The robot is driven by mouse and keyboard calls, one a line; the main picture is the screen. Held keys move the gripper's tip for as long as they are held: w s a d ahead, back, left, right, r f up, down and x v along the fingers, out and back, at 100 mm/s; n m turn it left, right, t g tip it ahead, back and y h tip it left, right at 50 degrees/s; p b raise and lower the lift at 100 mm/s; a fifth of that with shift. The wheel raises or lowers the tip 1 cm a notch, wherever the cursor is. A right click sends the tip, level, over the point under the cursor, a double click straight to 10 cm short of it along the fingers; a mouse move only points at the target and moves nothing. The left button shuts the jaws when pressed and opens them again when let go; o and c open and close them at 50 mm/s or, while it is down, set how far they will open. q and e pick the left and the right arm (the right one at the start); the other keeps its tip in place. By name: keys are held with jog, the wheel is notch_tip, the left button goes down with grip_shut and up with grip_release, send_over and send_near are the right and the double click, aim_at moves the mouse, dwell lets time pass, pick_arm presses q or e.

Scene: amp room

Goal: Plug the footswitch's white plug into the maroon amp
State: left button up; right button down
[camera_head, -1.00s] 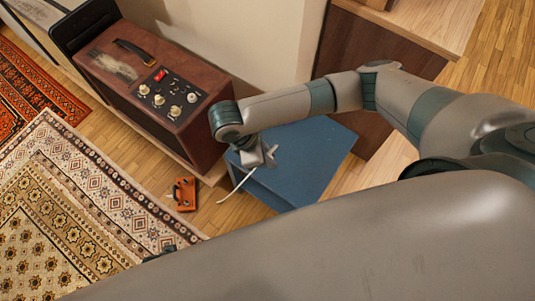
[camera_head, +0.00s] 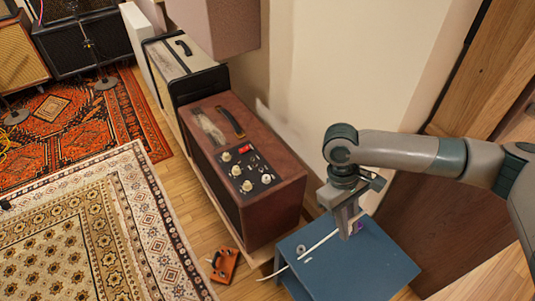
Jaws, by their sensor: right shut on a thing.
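The maroon amp (camera_head: 270,205) stands against the wall. Its top has a black handle, a dark control panel (camera_head: 247,172) with pale knobs and a red switch. The orange footswitch (camera_head: 224,265) lies on the wood floor in front of the amp. My right gripper (camera_head: 347,228) points down above the blue box, to the right of the amp and apart from it. It is shut on the white plug, which is mostly hidden by the fingers. A white cable (camera_head: 318,246) runs from the fingers down left toward the floor. My left gripper is not in view.
The blue box (camera_head: 370,270) stands right of the amp, below my right gripper. A cream-and-black amp (camera_head: 180,62) stands behind the maroon one. Patterned rugs (camera_head: 60,235) cover the floor at left. A dark brown wooden panel (camera_head: 450,225) stands at right.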

notch_tip(320, 180, up, 12)
jog(key=d+m+g+y, duration=0.1)
jog(key=m+y, duration=0.1)
jog(key=m, duration=0.5)
jog(key=shift+w+d+y, duration=0.2)
jog(key=shift+w+y, duration=0.1)
jog(key=shift+w, duration=0.1)
